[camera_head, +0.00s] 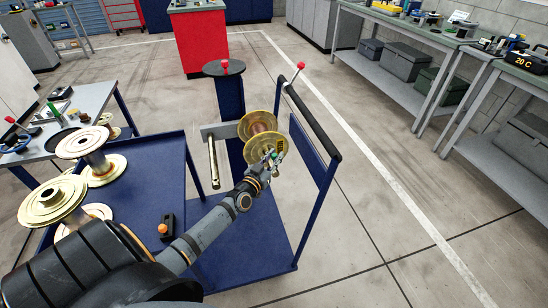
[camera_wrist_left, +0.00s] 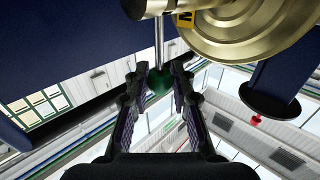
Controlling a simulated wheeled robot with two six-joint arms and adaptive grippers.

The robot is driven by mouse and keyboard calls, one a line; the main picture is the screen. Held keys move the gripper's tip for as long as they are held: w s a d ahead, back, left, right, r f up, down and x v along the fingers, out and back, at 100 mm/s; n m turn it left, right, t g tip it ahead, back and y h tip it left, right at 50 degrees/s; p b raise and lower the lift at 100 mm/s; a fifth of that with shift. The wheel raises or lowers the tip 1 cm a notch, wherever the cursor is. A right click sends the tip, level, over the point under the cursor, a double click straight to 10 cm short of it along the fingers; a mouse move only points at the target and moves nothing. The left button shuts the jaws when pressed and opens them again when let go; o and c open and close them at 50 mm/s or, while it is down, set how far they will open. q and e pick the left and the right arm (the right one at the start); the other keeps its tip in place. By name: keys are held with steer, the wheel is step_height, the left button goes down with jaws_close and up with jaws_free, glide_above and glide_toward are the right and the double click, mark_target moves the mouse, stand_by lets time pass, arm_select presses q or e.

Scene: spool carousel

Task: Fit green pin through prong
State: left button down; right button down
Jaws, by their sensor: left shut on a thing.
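My left gripper (camera_head: 273,156) reaches up beside the carousel, close to a brass spool (camera_head: 258,123) on one of its prongs. In the left wrist view, its fingers (camera_wrist_left: 159,84) are shut on the green ball head of the green pin (camera_wrist_left: 158,80). The pin's thin metal shaft points up to the prong end (camera_wrist_left: 145,8); I cannot tell whether its tip is inside the prong. A second prong (camera_head: 213,165) is bare. My right gripper is not in view.
A blue cart (camera_head: 140,168) bears several brass spools (camera_head: 98,168) and a small orange-knobbed control (camera_head: 166,228). A black handrail (camera_head: 313,122) stands right of the carousel. Red-headed pins (camera_head: 300,65) show nearby. The floor to the right is clear.

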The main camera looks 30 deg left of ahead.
arm_select(q)
steer(key=shift+f+b, duration=2.1)
steer(key=shift+f, duration=0.3)
steer(key=c, duration=1.1)
jaws_free()
steer(key=shift+o, duration=0.2)
steer(key=s+d, duration=0.1)
steer(key=s, duration=1.1)
steer(key=shift+c, duration=0.3)
